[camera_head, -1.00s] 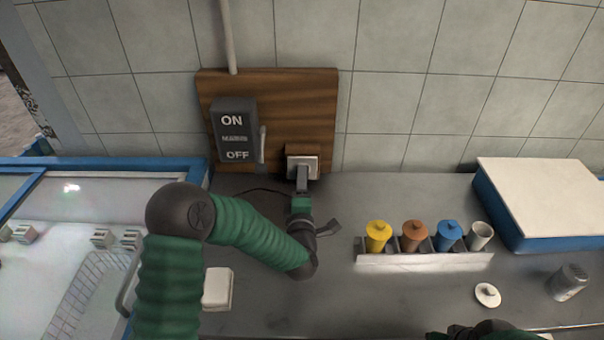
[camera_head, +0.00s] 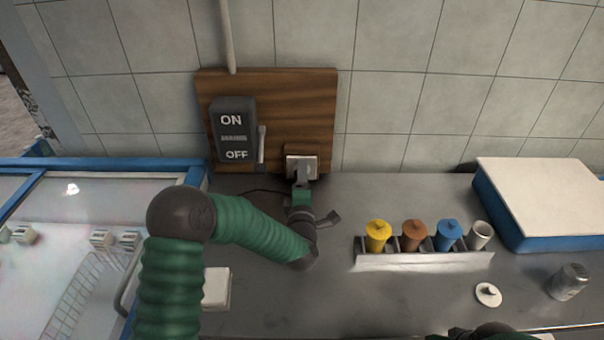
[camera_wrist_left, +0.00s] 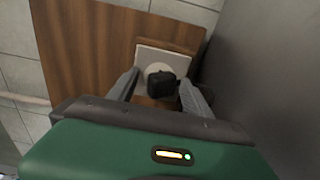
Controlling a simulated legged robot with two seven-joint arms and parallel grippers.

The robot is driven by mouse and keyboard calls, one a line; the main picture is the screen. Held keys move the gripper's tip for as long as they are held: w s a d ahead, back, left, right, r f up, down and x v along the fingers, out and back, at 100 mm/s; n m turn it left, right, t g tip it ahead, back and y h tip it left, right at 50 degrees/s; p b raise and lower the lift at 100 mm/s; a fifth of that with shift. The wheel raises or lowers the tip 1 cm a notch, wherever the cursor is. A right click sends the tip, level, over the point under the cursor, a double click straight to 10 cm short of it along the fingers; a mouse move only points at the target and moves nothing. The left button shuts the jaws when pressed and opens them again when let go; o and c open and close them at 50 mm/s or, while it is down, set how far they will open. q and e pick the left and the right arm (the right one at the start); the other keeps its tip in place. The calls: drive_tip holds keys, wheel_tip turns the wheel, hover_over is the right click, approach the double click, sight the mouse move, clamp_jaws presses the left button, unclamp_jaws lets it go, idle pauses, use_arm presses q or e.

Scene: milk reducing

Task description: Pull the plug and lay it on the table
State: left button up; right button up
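The black plug (camera_wrist_left: 161,84) sits in the round white socket (camera_wrist_left: 149,69) on the wooden wall board in the left wrist view. My left gripper (camera_wrist_left: 158,92) is open, with one grey finger on each side of the plug. A gap shows between the left finger and the plug; the right finger is close to it, and contact cannot be told. In the head view my left gripper (camera_head: 301,173) reaches up to the socket plate (camera_head: 308,164) and hides the plug. My right gripper (camera_head: 455,333) is cut off at the bottom edge, its fingers unclear.
An ON/OFF switch box (camera_head: 234,130) with a lever is on the board (camera_head: 300,100). The grey table (camera_head: 390,300) holds a rack (camera_head: 425,262) of coloured containers, a blue box (camera_head: 540,200) and a metal shaker (camera_head: 568,281). The table between my left arm and the rack is clear.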

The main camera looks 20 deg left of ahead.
use_arm(q)
drive_tip(key=shift+a+f+b, duration=0.15)
drive_tip(key=shift+f+b, duration=0.1)
drive_tip(key=shift+b, duration=0.05)
idle(0.5)
clamp_jaws()
idle(0.4)
drive_tip(key=shift+o, duration=1.6)
unclamp_jaws()
drive_tip(key=shift+r, duration=0.1)
drive_tip(key=shift+w+a+f, duration=0.1)
drive_tip(key=shift+w+f, duration=0.15)
drive_tip(key=shift+f, duration=0.05)
drive_tip(key=shift+s+r, duration=0.1)
